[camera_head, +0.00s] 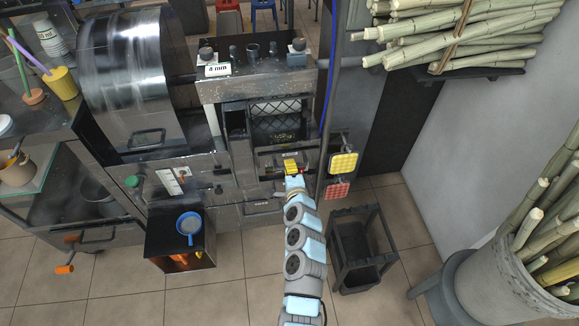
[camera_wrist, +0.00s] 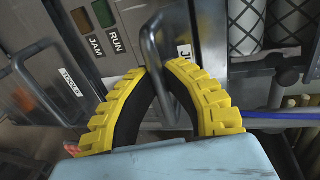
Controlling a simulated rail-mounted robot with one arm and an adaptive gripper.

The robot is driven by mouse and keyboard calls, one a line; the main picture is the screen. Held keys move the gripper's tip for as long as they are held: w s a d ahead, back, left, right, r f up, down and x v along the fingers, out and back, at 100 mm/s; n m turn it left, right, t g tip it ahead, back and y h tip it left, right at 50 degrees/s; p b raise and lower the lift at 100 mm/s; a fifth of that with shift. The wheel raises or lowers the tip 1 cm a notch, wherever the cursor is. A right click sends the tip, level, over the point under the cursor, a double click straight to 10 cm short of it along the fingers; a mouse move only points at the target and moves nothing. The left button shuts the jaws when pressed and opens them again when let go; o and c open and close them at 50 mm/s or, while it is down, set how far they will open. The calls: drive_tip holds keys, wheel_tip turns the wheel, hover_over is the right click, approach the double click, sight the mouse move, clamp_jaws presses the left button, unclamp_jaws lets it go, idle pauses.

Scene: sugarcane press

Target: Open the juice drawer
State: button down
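The juice drawer (camera_head: 267,160) is in the front of the press, below the mesh window in the head view. In the wrist view its metal handle (camera_wrist: 149,42) stands out from a grey front, beside a partly hidden label starting "JU". My gripper (camera_wrist: 157,70) has yellow ribbed fingers with black inner pads. The fingertips have come close together, one on each side of the handle, and appear closed on it. In the head view my gripper (camera_head: 291,166) is at the drawer front and hides part of it. The drawer looks closed.
A second handle (camera_wrist: 25,75) with its own label is on the left in the wrist view. A lower drawer (camera_head: 262,207) is under the juice drawer. Yellow and red button pads (camera_head: 343,163) are to the right. A black stand (camera_head: 360,250) is on the floor at right.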

drive_tip(key=shift+s, duration=0.1)
drive_tip(key=f+v, duration=0.3)
drive_tip(key=v, duration=1.4)
drive_tip(key=shift+s+f+p, duration=0.25)
drive_tip(key=shift+s+p, duration=0.1)
drive_tip(key=c, duration=1.1)
unclamp_jaws()
drive_tip(key=shift+s, duration=0.1)
drive_tip(key=v, duration=1.1)
drive_tip(key=shift+s+r, duration=0.2)
drive_tip(key=shift+s, duration=0.15)
